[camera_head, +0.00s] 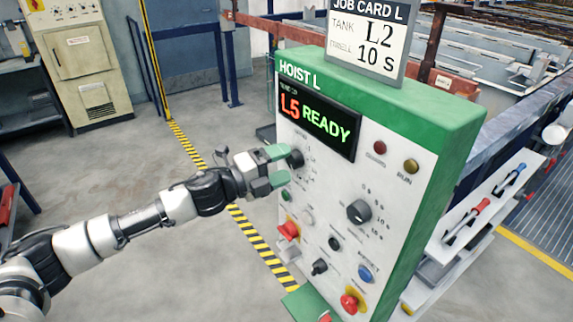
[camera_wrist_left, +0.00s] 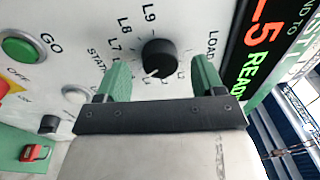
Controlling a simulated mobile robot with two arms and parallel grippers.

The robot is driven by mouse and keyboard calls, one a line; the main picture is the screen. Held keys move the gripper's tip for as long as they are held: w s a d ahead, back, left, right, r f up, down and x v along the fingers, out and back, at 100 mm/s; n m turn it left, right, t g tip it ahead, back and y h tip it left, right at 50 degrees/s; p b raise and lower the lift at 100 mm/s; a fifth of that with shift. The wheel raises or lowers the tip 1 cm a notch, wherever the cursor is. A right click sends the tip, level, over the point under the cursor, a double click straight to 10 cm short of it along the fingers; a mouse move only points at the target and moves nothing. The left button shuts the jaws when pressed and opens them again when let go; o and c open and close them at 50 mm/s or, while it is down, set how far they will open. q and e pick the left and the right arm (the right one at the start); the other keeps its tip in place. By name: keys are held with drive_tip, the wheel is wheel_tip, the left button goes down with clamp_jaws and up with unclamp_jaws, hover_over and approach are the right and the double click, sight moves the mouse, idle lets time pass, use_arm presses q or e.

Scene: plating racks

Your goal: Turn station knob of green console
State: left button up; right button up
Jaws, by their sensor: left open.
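The green console (camera_head: 455,120) has a white front marked HOIST L. Its display (camera_head: 318,122) reads L5 READY. The black station knob (camera_head: 296,158) sits below the display; in the left wrist view the knob (camera_wrist_left: 159,57) has labels L7, L8, L9 and LOAD around it, and a white mark on its lower-left side. My left gripper (camera_head: 282,167) is at the knob, open, with green fingers. In the left wrist view the fingers (camera_wrist_left: 161,76) stand on either side of the knob with gaps; whether they reach past its face I cannot tell. My right gripper is not in view.
A job card (camera_head: 367,38) on top reads TANK L2, 10 S. Lower on the panel are a timer knob (camera_head: 358,211), red buttons on yellow (camera_head: 288,230) (camera_head: 350,302) and a blue button (camera_head: 365,273). A shelf with tools (camera_head: 490,205) stands at right. Open floor lies left.

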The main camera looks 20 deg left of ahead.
use_arm(q)
drive_tip(key=b+v, duration=0.4)
drive_tip(key=v, duration=0.5)
drive_tip(key=shift+s, duration=0.2)
